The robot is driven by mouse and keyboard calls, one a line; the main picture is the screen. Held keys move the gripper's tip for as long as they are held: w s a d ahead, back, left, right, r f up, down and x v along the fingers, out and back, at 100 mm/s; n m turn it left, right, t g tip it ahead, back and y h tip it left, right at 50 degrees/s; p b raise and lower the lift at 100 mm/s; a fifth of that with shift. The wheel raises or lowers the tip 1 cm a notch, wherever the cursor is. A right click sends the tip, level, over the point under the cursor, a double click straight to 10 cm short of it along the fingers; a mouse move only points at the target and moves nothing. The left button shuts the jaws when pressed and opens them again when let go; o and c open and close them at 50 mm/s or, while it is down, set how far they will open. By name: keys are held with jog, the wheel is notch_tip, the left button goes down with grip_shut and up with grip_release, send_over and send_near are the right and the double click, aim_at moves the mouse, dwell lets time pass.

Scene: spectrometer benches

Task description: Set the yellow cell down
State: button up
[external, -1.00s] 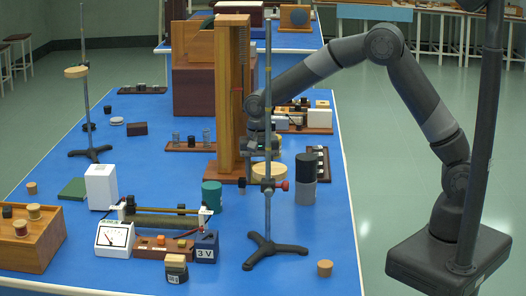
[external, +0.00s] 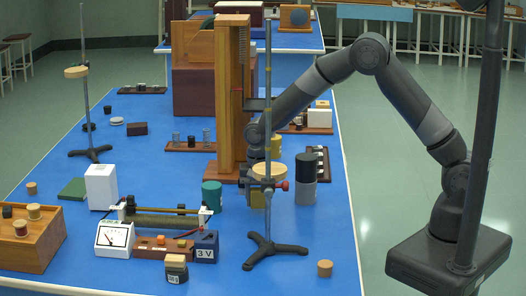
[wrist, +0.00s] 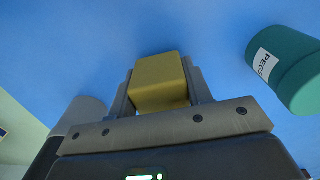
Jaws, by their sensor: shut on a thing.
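The yellow cell (wrist: 158,82) is a small block between the two fingers of my gripper (wrist: 162,88) in the wrist view. The gripper is shut on it, over the blue bench top. In the external view the gripper is mostly hidden behind the ring stand (external: 268,215), between a teal cylinder and a dark grey cylinder. I cannot tell whether the cell touches the bench.
The teal cylinder (external: 211,195), labelled in the wrist view (wrist: 288,70), stands to the left of the gripper. The dark grey cylinder (external: 306,180) stands to its right. A tall wooden frame (external: 232,110) rises behind. Bare blue bench lies around the cell.

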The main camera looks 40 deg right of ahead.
aim_at(259, 190)
jog(key=shift+f, duration=0.65)
jog(key=shift+f, duration=0.1)
jog(key=shift+f, duration=0.15)
jog(key=o, duration=1.1)
jog(key=shift+c, duration=0.2)
jog(key=r, duration=1)
jog(key=shift+s+a, duration=0.15)
jog(key=shift+s, duration=0.05)
jog(key=shift+r, duration=0.45)
jog(key=shift+r, duration=0.1)
